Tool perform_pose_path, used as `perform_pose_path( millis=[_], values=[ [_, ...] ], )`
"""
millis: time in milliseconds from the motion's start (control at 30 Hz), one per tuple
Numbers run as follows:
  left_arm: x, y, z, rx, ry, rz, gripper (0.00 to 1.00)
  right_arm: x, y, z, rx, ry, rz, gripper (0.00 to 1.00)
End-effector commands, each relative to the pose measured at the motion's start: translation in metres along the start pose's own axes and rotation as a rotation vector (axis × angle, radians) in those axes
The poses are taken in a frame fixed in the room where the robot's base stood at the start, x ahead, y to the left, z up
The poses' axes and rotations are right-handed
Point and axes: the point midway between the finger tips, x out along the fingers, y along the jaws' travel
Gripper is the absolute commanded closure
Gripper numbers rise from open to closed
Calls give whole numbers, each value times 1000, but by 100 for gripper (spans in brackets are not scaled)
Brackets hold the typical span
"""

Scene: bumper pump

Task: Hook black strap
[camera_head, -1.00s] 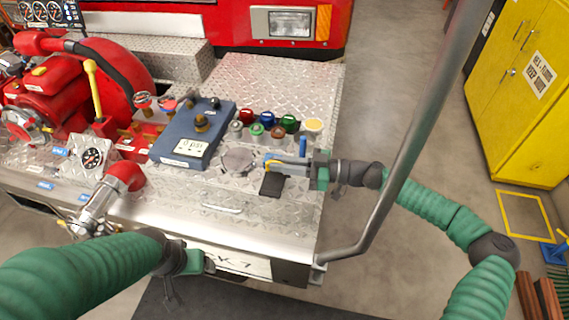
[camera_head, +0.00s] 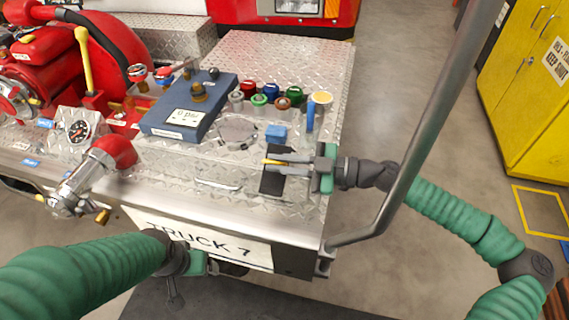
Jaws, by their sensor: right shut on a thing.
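The black strap (camera_head: 271,184) shows as a flat dark piece at the front right of the diamond-plate bumper deck. My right gripper (camera_head: 270,165) reaches in from the right over the deck and is shut on the strap. Its fingers hide part of the strap, and a small yellow bit shows at the fingertips. I cannot see a hook clearly. My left gripper (camera_head: 192,264) is low in front of the bumper face, by the truck's sign. Its fingers are too hidden to tell open from shut.
A blue block (camera_head: 276,132) and an upright blue lever (camera_head: 310,117) are just behind my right gripper. Several coloured knobs (camera_head: 269,91) and a blue gauge box (camera_head: 190,105) stand behind. A metal pole (camera_head: 427,130) rises at the right corner. A red-ended pipe (camera_head: 115,152) is at left.

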Motion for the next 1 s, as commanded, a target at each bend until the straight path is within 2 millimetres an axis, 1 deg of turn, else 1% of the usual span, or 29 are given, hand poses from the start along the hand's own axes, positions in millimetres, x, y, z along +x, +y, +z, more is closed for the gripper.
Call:
perform_pose_path(
  millis=[33, 100, 533, 567, 700, 733, 1000],
  values=[
    [6, 0, 1, 0, 0, 0, 19, 3, -6, 2, -11, 3, -10, 100],
    [7, 0, 2, 0, 0, 0, 19, 3, -8, 2, -23, 2, -10, 100],
    [8, 0, 2, 0, 0, 0, 19, 3, -7, 0, -34, 1, -10, 100],
    [8, 0, 2, 0, 0, 0, 19, 3, -7, 0, -34, 1, -10, 87],
    [8, 0, 2, 0, 0, 0, 19, 2, -6, 1, -34, 0, -7, 69],
    [8, 0, 2, 0, 0, 0, 19, 2, -6, 1, -34, 0, -6, 67],
    [8, 0, 2, 0, 0, 0, 19, -3, -4, 2, -33, 1, 0, 67]
  ],
)
